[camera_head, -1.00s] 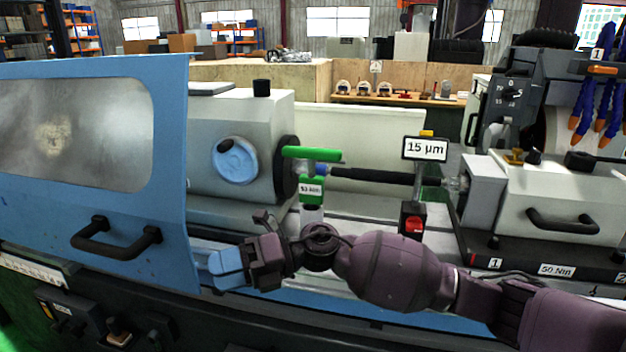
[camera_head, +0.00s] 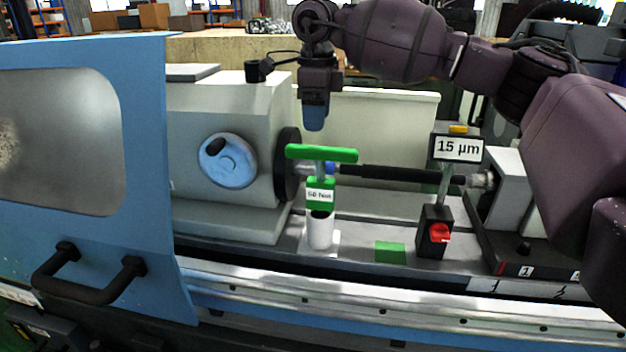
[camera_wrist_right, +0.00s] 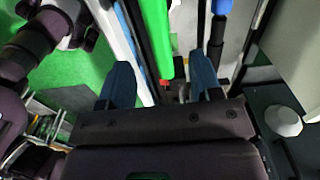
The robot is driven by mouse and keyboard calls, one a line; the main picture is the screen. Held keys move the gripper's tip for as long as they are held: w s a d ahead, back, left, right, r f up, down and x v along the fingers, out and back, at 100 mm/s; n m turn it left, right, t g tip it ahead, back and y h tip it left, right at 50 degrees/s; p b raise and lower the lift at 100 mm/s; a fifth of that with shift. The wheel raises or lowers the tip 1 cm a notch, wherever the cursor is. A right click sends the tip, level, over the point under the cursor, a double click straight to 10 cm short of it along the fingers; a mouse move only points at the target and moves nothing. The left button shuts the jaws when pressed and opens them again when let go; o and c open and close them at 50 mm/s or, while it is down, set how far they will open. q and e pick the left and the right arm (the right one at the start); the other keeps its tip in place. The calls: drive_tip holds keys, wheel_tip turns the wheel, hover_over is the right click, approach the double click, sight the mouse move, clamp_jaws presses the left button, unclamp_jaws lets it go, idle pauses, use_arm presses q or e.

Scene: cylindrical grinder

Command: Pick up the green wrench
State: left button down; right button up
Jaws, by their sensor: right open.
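The green wrench (camera_head: 321,154) is T-shaped, with a green crossbar and a green "50 Nm" label block. It stands upright in a white round holder (camera_head: 320,232) on the machine bed. My right gripper (camera_head: 314,124) points down just above and behind the crossbar in the head view, open and empty. In the right wrist view, the blue fingers of my right gripper (camera_wrist_right: 163,78) are spread apart. The wrench's green bar (camera_wrist_right: 157,38) shows ahead, in the gap between them. My left gripper does not show.
A black shaft (camera_head: 390,172) runs right of the wrench. A "15 µm" gauge (camera_head: 458,149) with a red knob stands there. The grey headstock (camera_head: 235,115) and blue door (camera_head: 145,130) are left. A green patch (camera_head: 390,252) lies on the bed.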

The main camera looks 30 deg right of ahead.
sight(321, 156)
drive_tip(key=f, duration=0.4)
drive_tip(key=shift+s+d+f, duration=0.1)
drive_tip(key=shift+s+f, duration=0.05)
drive_tip(key=shift+s, duration=0.15)
drive_tip(key=f, duration=0.3)
drive_tip(key=f+p, duration=0.1)
drive_tip(key=shift+s+d+f, duration=0.15)
drive_tip(key=shift+d+f, duration=0.15)
drive_tip(key=shift+f, duration=0.7)
drive_tip(key=shift+c, duration=0.3)
clamp_jaws()
